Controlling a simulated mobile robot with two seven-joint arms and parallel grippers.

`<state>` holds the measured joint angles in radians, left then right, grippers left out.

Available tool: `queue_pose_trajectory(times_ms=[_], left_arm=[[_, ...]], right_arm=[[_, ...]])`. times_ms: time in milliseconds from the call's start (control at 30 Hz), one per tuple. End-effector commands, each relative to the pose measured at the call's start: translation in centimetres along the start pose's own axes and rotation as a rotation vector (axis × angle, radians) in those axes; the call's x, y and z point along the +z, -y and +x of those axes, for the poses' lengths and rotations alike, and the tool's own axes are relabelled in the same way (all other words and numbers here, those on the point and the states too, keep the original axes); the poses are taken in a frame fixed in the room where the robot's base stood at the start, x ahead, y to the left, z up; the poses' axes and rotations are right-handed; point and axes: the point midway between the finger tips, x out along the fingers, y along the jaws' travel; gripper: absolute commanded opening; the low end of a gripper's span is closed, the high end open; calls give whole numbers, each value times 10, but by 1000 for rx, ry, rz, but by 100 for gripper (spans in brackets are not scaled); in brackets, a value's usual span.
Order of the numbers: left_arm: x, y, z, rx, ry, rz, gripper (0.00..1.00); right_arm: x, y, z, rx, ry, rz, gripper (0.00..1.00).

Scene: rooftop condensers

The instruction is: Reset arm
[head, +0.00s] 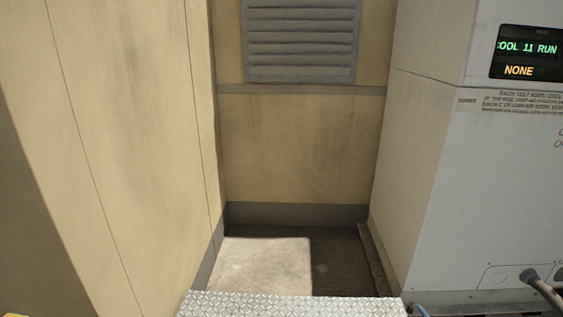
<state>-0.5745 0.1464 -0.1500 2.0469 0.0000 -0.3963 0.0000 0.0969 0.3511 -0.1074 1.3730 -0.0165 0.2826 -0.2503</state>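Neither of my grippers can be made out in the head view. A small yellow patch shows at the bottom left corner, too cut off to identify. A white condenser cabinet (470,180) stands on the right. Its dark display (526,54) reads "OOL 11 RUN" in green, cut off at the left, and "NONE" in orange.
A beige panel wall (110,130) runs along the left. A beige back wall (300,145) has a grey louvred vent (302,40). A metal tread plate (290,305) lies at the bottom, before a narrow floor recess (265,265). A grey hose (543,287) meets the cabinet low down.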

Motion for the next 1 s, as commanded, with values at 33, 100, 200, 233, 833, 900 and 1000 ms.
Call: queue_pose_trajectory(times_ms=[33, 100, 200, 233, 833, 900, 1000], left_arm=[[0, 0, 0, 0, 0, 0, 59], [0, 0, 0, 0, 0, 0, 59], [0, 0, 0, 0, 1, 0, 59], [1, 0, 1, 0, 1, 0, 59], [2, 0, 2, 1, 1, 1, 59], [2, 0, 2, 1, 1, 1, 59], [2, 0, 2, 1, 1, 1, 59]], right_arm=[[-5, 10, -9, -15, 47, 53, 59], [-10, 21, -23, -33, 121, 130, 59], [-18, 40, -54, -55, 235, 241, 59], [-20, 45, -64, -60, 270, 274, 59], [-36, 103, -255, -65, 636, 540, 59], [-34, 104, -261, -66, 647, 541, 59], [-34, 105, -262, -66, 649, 541, 59]])
